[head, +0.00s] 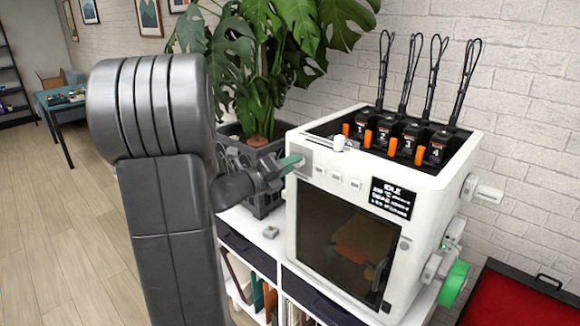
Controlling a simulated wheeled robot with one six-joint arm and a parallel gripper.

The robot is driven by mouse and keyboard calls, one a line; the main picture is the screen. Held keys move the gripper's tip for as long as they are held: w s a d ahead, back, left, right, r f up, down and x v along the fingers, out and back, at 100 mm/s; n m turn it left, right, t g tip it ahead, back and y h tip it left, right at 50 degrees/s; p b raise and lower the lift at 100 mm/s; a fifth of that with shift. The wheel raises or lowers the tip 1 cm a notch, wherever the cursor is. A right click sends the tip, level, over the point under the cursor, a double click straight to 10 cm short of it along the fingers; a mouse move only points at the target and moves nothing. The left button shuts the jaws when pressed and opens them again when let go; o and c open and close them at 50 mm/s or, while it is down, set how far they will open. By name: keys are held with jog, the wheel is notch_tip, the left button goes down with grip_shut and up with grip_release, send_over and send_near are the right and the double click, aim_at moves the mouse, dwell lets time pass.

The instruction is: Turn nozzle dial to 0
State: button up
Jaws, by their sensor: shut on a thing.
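The white 3D printer (448,215) stands on a low shelf unit, with a dark front window and a small display. My gripper (293,164), with green fingertips, is at the upper left corner of the printer's front, by a grey square plate (307,156). It is shut on what appears to be the nozzle dial there, which the fingers mostly hide. I cannot read the dial's setting. Three small white buttons (337,176) run along the front to the right of the gripper. A small white knob (339,143) sits at the top front edge.
Four-slot black units with orange tabs (391,145) and tall cable loops stand on top. A potted plant (262,150) is behind my arm. A green spool (454,284) hangs at the printer's right. A small grey item (270,232) lies on the shelf top.

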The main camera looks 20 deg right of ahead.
jog(key=n, duration=0.6)
jog(key=n+t, duration=0.1)
jog(key=n, duration=0.6)
jog(key=shift+f+h+b, duration=0.1)
jog(key=shift+h+b, duration=0.2)
jog(key=shift+b, duration=0.05)
jog(key=shift+s+n+t, duration=0.1)
jog(key=shift+n+t, duration=0.2)
jog(key=shift+n, duration=0.1)
jog(key=o, duration=1)
jog(key=shift+c, duration=0.2)
jog(key=b+v, duration=0.3)
jog(key=v, duration=1)
jog(key=shift+a, duration=0.4)
